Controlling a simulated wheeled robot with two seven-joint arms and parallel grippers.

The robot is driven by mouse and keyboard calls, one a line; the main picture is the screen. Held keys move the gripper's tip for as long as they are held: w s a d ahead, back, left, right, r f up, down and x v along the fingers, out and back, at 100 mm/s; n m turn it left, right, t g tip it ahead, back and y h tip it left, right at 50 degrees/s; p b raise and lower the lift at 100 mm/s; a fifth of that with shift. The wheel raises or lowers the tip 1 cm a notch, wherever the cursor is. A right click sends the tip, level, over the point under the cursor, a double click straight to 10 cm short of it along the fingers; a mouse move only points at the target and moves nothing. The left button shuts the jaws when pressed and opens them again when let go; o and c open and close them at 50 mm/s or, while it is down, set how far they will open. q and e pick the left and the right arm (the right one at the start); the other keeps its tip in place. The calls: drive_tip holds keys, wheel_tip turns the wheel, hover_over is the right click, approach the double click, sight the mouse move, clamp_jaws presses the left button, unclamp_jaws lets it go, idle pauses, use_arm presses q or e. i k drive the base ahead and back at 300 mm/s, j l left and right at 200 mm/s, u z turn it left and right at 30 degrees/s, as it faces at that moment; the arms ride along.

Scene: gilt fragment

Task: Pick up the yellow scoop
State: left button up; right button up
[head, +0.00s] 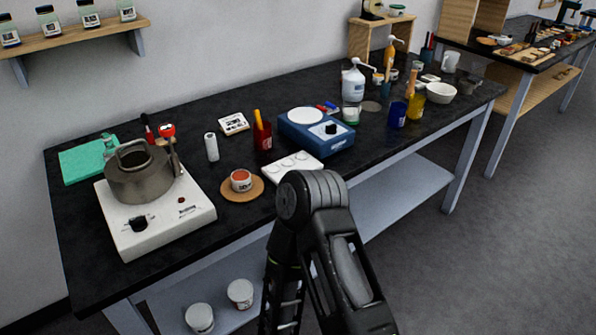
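I cannot pick out a yellow scoop with certainty. A yellow-orange handle-like piece (257,117) stands up out of a dark red cup (263,137) near the middle of the black table; its lower part is hidden in the cup. A yellow container (415,107) stands farther right, beside a blue one. One of my black arms rises from the bottom of the head view, bent in front of the table's front edge. Neither of my grippers shows.
The black table (90,226) carries a hot plate (152,228) with a metal pot (138,176), a blue scale (316,139), a white palette (293,166) and an orange-filled jar (241,180) on a round mat. Bottles crowd the right end. Grey floor is clear at right.

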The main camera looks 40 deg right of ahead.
sight(256, 114)
drive_tip(key=k+l, duration=0.1)
drive_tip(key=l, duration=0.35)
drive_tip(key=k+l, duration=0.15)
drive_tip(key=l, duration=0.3)
drive_tip(key=k+l, duration=0.1)
drive_tip(key=l, duration=0.35)
drive_tip(key=k+l, duration=0.1)
drive_tip(key=l, duration=0.3)
